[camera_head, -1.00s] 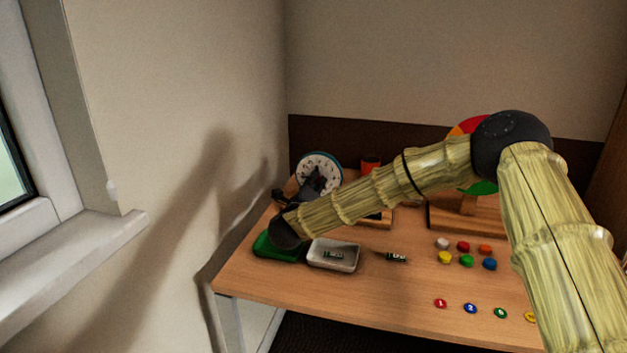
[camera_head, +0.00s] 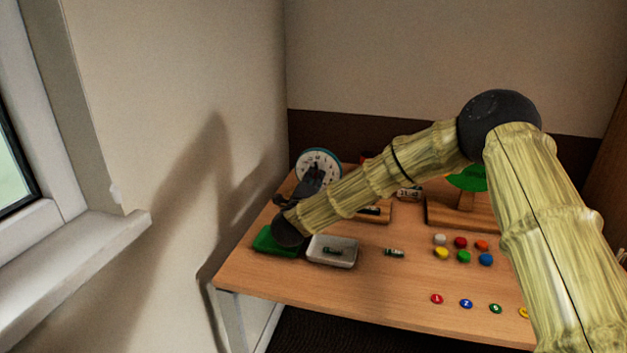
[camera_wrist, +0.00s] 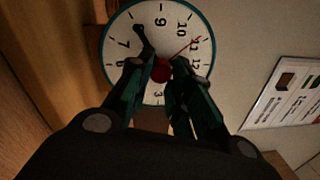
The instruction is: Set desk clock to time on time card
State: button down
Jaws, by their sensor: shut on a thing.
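The desk clock (camera_head: 333,160) has a white face and teal rim and stands at the back left of the table. In the wrist view its face (camera_wrist: 118,75) fills the upper middle, with the 9 at the top. My gripper (camera_wrist: 160,68) is at the face, its fingers closed in around the red centre knob (camera_wrist: 160,71). A broad dark hand (camera_wrist: 144,42) points near the 8, and a thin red hand (camera_wrist: 188,46) points between 10 and 11. The fingers hide part of the dial. A small white card (camera_head: 408,194) with dark marks stands right of my forearm, too small to read.
A green tray (camera_head: 263,240) and a white tray (camera_head: 345,262) holding a battery sit front left. Another battery (camera_head: 394,253) lies beside them. Several coloured caps (camera_head: 463,256) and numbered discs (camera_head: 466,304) lie to the right. A wooden stand (camera_head: 440,212) is behind. A wall poster (camera_wrist: 285,95) shows at right.

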jog(key=c, duration=1.3)
grip_release()
jog(key=shift+w, duration=0.1)
jog(key=v, duration=1.2)
